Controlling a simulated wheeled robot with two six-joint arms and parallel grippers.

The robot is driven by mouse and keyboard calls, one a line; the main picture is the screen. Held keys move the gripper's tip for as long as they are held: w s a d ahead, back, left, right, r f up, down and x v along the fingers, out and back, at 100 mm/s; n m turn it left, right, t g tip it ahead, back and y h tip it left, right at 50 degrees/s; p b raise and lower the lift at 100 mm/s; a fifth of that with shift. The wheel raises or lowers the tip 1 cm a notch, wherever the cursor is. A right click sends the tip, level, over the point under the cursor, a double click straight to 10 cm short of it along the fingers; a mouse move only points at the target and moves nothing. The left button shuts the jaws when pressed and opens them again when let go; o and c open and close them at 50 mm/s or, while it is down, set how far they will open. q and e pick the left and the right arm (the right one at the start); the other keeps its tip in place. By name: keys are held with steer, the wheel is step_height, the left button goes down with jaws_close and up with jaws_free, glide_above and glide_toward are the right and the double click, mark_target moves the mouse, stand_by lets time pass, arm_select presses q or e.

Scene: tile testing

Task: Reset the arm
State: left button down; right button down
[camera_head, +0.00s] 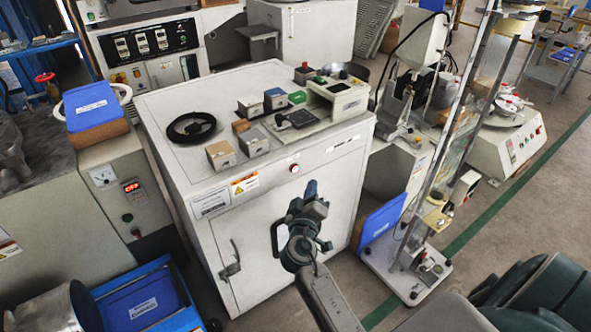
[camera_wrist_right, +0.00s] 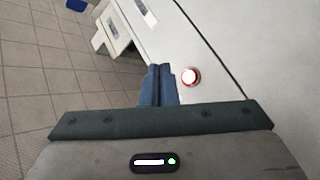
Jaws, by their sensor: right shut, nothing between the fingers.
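My right gripper (camera_head: 312,187) is in front of the white cabinet (camera_head: 255,262), pointing up toward its top edge. In the right wrist view its fingers (camera_wrist_right: 159,70) are together with nothing between them. A red-rimmed button (camera_wrist_right: 190,77) on the cabinet shows beside the fingertips in that view; I cannot tell how far apart they are in depth. The same button (camera_head: 294,169) shows above the gripper in the head view. My left gripper is not in view.
Several small boxes, a black ring (camera_head: 191,127) and a tester (camera_head: 338,96) stand on the cabinet. A tall testing stand (camera_head: 466,110) is to the right, with a blue box (camera_head: 381,222) between. Open floor (camera_head: 520,215) lies at the right.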

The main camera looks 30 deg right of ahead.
steer(key=shift+s, duration=0.3)
